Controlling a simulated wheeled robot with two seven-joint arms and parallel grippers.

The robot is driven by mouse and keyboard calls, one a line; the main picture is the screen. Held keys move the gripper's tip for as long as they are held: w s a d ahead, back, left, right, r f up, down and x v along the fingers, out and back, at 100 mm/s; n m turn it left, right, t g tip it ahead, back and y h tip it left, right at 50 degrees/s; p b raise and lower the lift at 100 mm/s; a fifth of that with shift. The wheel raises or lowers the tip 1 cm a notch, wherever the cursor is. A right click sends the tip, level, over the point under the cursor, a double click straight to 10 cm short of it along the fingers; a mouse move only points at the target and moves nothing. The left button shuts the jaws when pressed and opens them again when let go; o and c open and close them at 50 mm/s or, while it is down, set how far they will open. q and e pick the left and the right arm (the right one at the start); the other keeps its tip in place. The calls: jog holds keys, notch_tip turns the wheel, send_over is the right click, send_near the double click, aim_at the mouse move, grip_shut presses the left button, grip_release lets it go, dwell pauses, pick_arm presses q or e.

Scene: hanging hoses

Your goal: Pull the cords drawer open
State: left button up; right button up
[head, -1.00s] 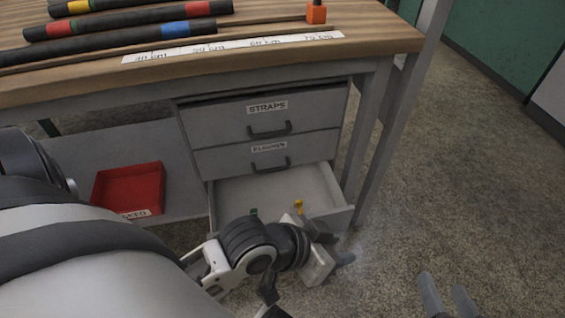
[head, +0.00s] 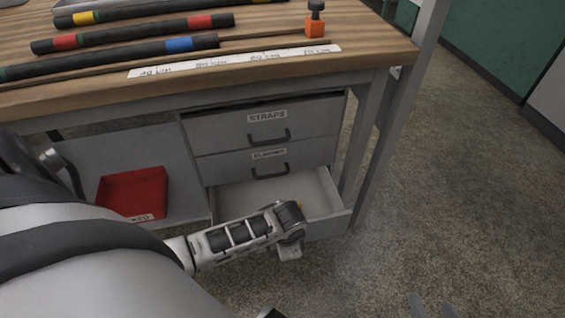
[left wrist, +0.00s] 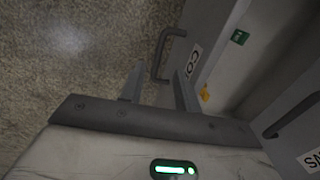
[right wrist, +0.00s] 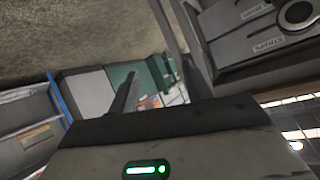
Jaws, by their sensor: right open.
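The cords drawer (head: 329,226) is the lowest drawer under the bench and stands pulled out, its interior showing. In the left wrist view its front carries a label starting "CO" (left wrist: 193,62) and a grey bar handle (left wrist: 162,52). My left gripper (left wrist: 159,68) is open at the handle, which lies at its fingertips; I cannot tell how far it is between the fingers. In the head view my left wrist hides the handle and fingers. A green piece (left wrist: 239,37) and a yellow piece (left wrist: 205,93) lie inside the drawer. My right gripper (head: 431,307) is open and empty, low at the right.
Two shut drawers sit above, the top one (head: 313,121) labelled STRAPS. A red tray (head: 133,190) stands on the shelf left of the drawers. The wooden bench top (head: 350,72) holds several dark hoses with coloured bands. Floor (head: 470,180) is clear to the right.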

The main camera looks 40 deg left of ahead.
pick_arm(q)
jog(key=f+b, duration=0.1)
jog(key=f, duration=0.1)
jog(key=f+b, duration=0.1)
jog(key=f, duration=0.1)
jog(key=a+f+b, duration=0.1)
jog(key=f, duration=0.2)
jog(key=shift+w, duration=0.4)
pick_arm(e)
jog(key=r+t, duration=0.1)
jog(key=a+r+t+y, duration=0.1)
jog(key=r, duration=0.1)
pick_arm(q)
grip_shut()
jog(key=shift+r, duration=0.1)
